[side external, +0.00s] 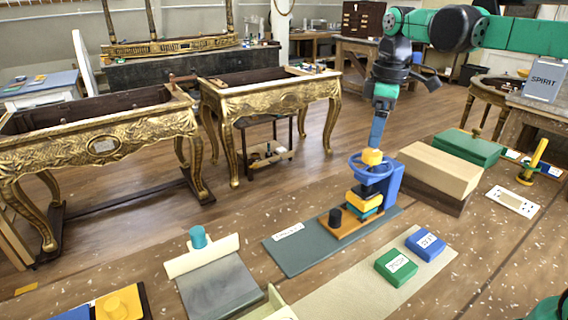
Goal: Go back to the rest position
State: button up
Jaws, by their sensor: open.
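My gripper (376,144) points straight down from the arm at the upper right. Its narrow blue end is directly above the yellow knob (372,157) of a small press with a blue handwheel (370,170). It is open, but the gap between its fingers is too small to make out. I cannot tell whether it touches the knob. Under the handwheel are yellow, black and teal blocks (366,199) on an orange-brown base (343,229). A black knob (335,216) stands on the front of that base. A blue upright (390,186) rises behind the press.
A tan and brown block (440,172) stands close to the right. A green box (468,148) is behind it. Green (395,267) and blue (426,244) labelled blocks lie in front. A yellow upright tool (533,162) stands at far right. Gilt consoles (98,140) fill the left.

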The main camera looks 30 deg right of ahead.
jog(key=s+a+f+m+t, duration=0.6)
jog(key=s+a+m, duration=0.1)
jog(key=s, duration=0.2)
jog(key=shift+a+f, duration=0.15)
jog(key=shift+a, duration=0.25)
